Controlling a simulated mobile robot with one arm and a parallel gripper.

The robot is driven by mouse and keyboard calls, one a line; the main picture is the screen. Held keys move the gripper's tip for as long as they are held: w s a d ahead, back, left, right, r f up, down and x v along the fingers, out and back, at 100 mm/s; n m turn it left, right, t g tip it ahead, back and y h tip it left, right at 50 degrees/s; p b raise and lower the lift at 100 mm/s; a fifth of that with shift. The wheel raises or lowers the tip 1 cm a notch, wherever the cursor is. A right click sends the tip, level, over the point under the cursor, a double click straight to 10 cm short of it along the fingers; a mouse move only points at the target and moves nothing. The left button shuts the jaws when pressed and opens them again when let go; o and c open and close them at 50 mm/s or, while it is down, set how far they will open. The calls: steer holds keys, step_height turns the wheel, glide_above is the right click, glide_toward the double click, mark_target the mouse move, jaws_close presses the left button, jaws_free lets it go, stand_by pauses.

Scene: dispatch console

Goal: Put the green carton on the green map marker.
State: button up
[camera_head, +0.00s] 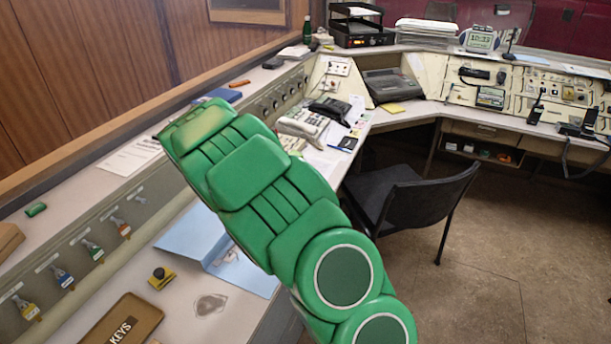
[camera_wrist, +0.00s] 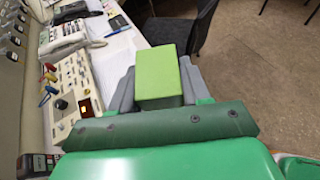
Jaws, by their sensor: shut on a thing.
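The green carton (camera_wrist: 157,70) is a plain light-green block in the wrist view. My gripper (camera_wrist: 159,88) is shut on it, with a grey finger on each side. The carton is above the console's edge, with desk to its left and floor to its right. In the head view my green arm fills the middle and hides the gripper and carton. I cannot make out a green map marker in either view.
A blue folder (camera_head: 185,237) lies on the near desk beside a brown KEYS tray (camera_head: 125,318) and a yellow-and-black object (camera_head: 161,278). A telephone (camera_head: 303,124) stands further along. A black chair (camera_head: 412,205) stands on the open floor to the right.

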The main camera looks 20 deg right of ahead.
steer(key=s+d+r+m+g, duration=0.3)
steer(key=s+d+m+g, duration=0.1)
steer(key=d+g, duration=0.1)
steer(key=shift+h, duration=0.4)
steer(key=shift+w+d+f, duration=0.45)
steer(key=shift+w+f, duration=1.25)
steer(key=shift+w, duration=0.5)
steer(key=shift+w+d+f, duration=0.5)
steer(key=shift+w+f, duration=1.2)
steer(key=shift+w, duration=0.45)
steer(key=shift+w+d+f, duration=0.45)
steer(key=shift+w+f, duration=1.25)
steer(key=shift+w, duration=0.5)
steer(key=shift+w+f, duration=0.1)
steer(key=shift+f, duration=1.5)
steer(key=shift+f, duration=0.15)
steer(key=o, duration=1.1)
steer(key=shift+c, duration=0.2)
steer(key=shift+a+r, duration=0.1)
steer(key=shift+r, duration=0.15)
steer(key=v, duration=1.1)
steer(key=shift+s+a, duration=0.2)
steer(key=shift+a, duration=0.15)
